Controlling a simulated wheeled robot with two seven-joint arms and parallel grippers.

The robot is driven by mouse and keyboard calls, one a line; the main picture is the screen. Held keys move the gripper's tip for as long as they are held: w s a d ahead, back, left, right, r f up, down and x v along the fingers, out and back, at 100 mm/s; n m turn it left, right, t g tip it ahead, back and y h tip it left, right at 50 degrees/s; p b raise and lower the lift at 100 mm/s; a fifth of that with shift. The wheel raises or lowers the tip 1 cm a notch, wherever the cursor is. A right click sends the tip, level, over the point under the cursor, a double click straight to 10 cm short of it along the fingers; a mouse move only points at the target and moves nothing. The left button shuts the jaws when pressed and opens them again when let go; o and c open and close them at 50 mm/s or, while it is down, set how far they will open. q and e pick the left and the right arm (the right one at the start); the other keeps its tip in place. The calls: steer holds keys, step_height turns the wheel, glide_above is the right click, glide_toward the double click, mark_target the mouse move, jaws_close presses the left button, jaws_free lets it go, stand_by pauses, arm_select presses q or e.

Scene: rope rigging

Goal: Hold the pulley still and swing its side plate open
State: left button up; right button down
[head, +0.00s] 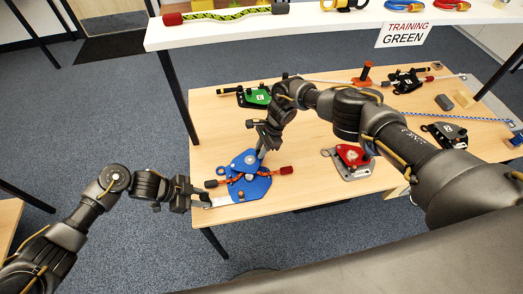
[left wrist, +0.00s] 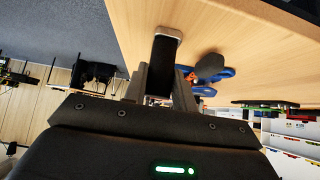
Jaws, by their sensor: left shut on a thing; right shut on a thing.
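The blue pulley (head: 251,187) lies flat near the table's front left edge, with a blue side plate (head: 241,162) at its upper part and a short orange-red rope (head: 263,174) with dark red ends across it. My left gripper (head: 203,199) comes from the left at the table edge. In the left wrist view it is shut on a black flat piece (left wrist: 163,62) with a pale metal end; whether this piece joins the pulley cannot be told. My right gripper (head: 261,151) points down onto the pulley from above and is shut on a part that its fingers mostly hide.
A red pulley (head: 351,155), a green device (head: 255,96) and black devices (head: 443,132) lie on the table (head: 215,125) behind and to the right. A white shelf (head: 260,27) stands behind. My right arm crosses above the table.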

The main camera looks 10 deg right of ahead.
steer(key=shift+s+f, duration=0.1)
steer(key=shift+s, duration=0.05)
steer(key=c, duration=1.3)
jaws_free()
steer(key=shift+o, duration=0.2)
steer(key=shift+w, duration=0.2)
steer(key=v, duration=1.2)
steer(key=shift+c, duration=0.4)
